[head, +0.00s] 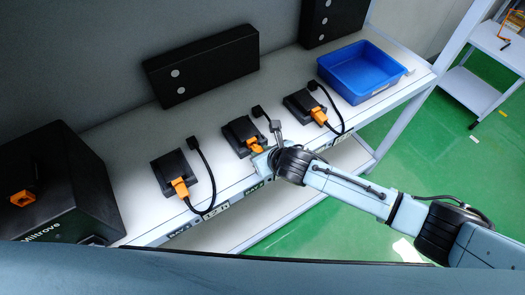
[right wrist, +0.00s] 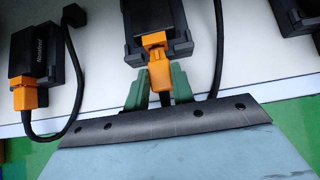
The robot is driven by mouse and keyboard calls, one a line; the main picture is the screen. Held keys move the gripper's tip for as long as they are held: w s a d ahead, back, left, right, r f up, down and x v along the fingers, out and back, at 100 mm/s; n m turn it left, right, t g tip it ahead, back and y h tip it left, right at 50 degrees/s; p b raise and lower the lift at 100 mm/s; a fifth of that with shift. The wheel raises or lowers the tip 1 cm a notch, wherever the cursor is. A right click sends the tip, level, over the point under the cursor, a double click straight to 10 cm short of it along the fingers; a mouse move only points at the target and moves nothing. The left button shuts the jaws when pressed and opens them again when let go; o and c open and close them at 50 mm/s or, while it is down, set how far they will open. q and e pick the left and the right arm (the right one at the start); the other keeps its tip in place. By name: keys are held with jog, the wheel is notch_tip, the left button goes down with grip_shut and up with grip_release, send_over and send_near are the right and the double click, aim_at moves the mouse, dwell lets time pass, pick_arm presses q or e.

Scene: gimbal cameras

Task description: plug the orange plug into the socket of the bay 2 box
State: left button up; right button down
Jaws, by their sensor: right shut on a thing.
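Three black boxes sit in a row on the white shelf, the left one (head: 173,170), the middle one (head: 238,133) and the right one (head: 300,103). My left gripper is not in view.
The left box has an orange plug (head: 180,187) at its front with a black cable; the right box has one too (head: 318,115). A blue bin (head: 361,72) stands at the right. A large black case (head: 60,190) is at the left. Black units stand behind.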

jog(key=shift+w+a+b, duration=0.35)
jog(key=shift+w+a, duration=0.15)
jog(key=shift+w, duration=0.2)
dwell(0.5)
jog(key=c, duration=1.1)
grip_release()
jog(key=v, duration=1.3)
jog(key=shift+p, duration=0.45)
jog(key=shift+s+r, duration=0.1)
